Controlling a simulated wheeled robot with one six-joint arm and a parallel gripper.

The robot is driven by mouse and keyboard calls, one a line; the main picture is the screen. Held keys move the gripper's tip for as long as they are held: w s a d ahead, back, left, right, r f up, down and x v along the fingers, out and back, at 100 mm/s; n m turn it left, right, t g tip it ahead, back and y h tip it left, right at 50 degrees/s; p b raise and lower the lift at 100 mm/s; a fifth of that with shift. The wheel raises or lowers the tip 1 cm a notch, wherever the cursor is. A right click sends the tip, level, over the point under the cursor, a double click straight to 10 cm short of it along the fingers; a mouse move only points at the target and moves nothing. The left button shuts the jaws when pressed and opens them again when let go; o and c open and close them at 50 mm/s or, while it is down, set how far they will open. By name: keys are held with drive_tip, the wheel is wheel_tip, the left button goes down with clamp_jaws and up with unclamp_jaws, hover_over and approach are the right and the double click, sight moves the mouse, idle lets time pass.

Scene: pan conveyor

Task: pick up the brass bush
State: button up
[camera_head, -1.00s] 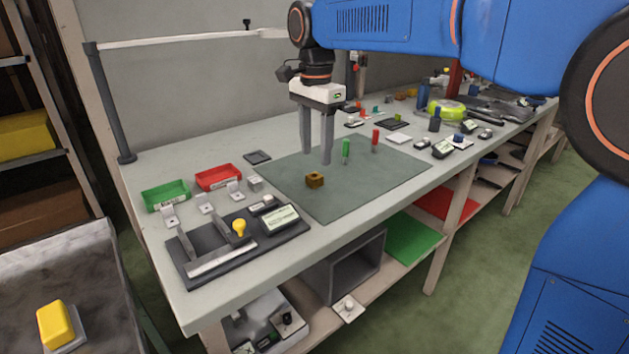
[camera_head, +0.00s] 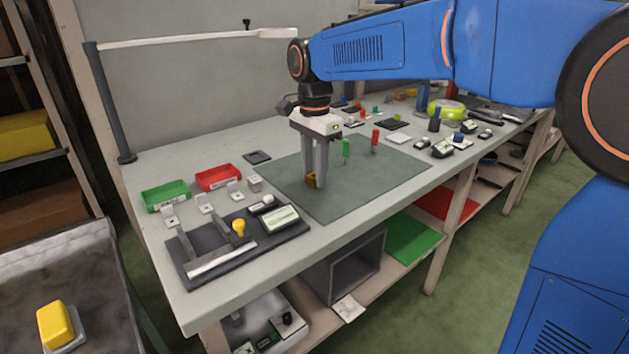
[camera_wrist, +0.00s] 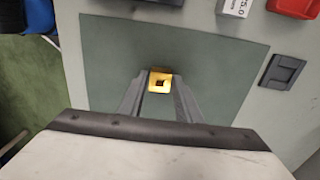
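The brass bush (camera_head: 311,181) is a small golden block with a square hole. It is on the green-grey mat (camera_head: 370,181), partly hidden by my gripper's fingers in the head view. My gripper (camera_head: 316,186) points down at it, with its fingertips low near the mat. In the wrist view the bush (camera_wrist: 160,82) lies between the tips of my gripper (camera_wrist: 160,90), one finger on each side. The fingers are very close to its sides, but I cannot tell whether they touch it.
Green (camera_head: 166,195) and red (camera_head: 218,178) bins and a dark fixture board (camera_head: 215,265) stand left of the mat. The mat's front right part is clear.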

clamp_jaws()
drive_tip(key=shift+r, duration=0.1)
wheel_tip(320, 180, up, 10)
idle(0.4)
